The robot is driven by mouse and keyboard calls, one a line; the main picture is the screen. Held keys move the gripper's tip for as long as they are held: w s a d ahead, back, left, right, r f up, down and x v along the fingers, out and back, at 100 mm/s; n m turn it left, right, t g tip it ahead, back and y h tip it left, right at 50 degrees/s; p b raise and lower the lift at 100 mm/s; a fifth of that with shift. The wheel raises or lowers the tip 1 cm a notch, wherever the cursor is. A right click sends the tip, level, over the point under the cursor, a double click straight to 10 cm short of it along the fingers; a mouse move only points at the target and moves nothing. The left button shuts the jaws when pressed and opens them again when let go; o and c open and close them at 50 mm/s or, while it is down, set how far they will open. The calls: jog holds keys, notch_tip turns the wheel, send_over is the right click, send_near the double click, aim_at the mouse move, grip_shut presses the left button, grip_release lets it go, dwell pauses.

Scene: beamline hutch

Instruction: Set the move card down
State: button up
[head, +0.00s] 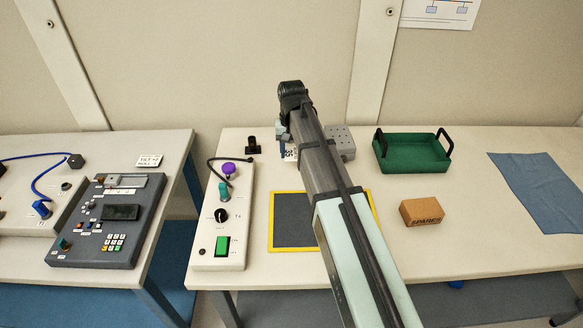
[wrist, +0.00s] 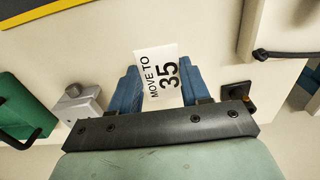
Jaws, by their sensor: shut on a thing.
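The move card (wrist: 160,77) is white with the black text "MOVE TO 35". It is between the two blue fingers of my gripper (wrist: 162,90) in the wrist view, and the gripper is shut on it. In the head view the card (head: 290,155) shows only in part, at the back of the right-hand table, mostly hidden by my arm. I cannot tell whether the card touches the tabletop.
A yellow-edged dark mat (head: 290,225) lies in front, partly behind my arm. A grey block with holes (head: 342,142) and a green tray (head: 411,167) stand to the right, a small black fixture (head: 253,146) to the left. A control box (head: 222,190) and brown "SPARES" box (head: 421,212) are nearer.

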aim_at(292, 173)
jog(key=shift+f, duration=3.4)
jog(key=shift+f, duration=0.1)
jog(key=o, duration=1)
notch_tip(292, 173, up, 12)
jog(key=shift+r, duration=0.1)
